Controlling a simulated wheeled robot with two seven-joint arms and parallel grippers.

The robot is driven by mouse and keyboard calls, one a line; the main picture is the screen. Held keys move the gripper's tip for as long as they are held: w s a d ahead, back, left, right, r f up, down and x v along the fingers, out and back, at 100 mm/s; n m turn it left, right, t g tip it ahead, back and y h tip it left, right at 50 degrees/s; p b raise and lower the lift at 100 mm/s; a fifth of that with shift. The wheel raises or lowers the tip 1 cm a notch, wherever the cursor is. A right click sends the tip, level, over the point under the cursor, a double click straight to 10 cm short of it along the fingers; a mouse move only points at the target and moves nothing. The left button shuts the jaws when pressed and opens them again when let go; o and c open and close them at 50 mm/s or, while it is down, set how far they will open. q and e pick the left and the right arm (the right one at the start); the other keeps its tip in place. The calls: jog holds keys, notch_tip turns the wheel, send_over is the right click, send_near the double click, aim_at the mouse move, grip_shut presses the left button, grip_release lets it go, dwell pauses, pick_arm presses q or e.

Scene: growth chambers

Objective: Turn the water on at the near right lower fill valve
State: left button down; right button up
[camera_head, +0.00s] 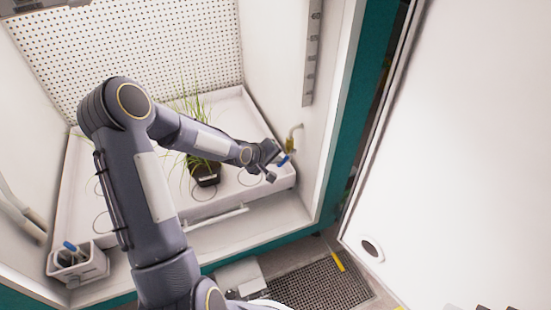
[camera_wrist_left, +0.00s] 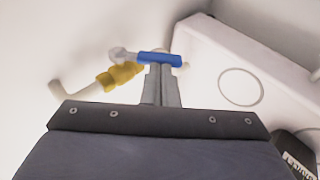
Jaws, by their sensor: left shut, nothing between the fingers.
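The fill valve (camera_head: 291,145) is on the right wall of the chamber, above the right edge of the white tray. Its brass body (camera_wrist_left: 121,76) sits on a white pipe in the left wrist view. Its blue lever handle (camera_wrist_left: 160,58) also shows in the head view (camera_head: 284,160). My left gripper (camera_head: 270,166) is at the valve, shut and empty. In the left wrist view its fingertips (camera_wrist_left: 161,70) are right at the middle of the blue handle; I cannot tell whether they touch it. My right gripper is not in view.
A potted grassy plant (camera_head: 207,176) stands in the white tray (camera_head: 235,102), close to my left forearm. A white box with a blue-handled part (camera_head: 80,264) is at the lower left. The open white door (camera_head: 450,130) is at the right. A dark floor grate (camera_head: 318,287) lies below.

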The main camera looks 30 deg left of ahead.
aim_at(278, 165)
pick_arm(q)
notch_tip(278, 165, down, 3)
jog(key=shift+w+d+f+t+h+b, duration=0.15)
jog(key=shift+t+h+b, duration=0.4)
jog(key=shift+b, duration=0.3)
jog(key=shift+w+d+t, duration=0.1)
jog(key=shift+t, duration=0.15)
jog(key=shift+w+d+f+b, duration=0.55)
jog(key=shift+w+f+b, duration=0.05)
jog(key=shift+f+b, duration=0.15)
jog(key=shift+f, duration=0.1)
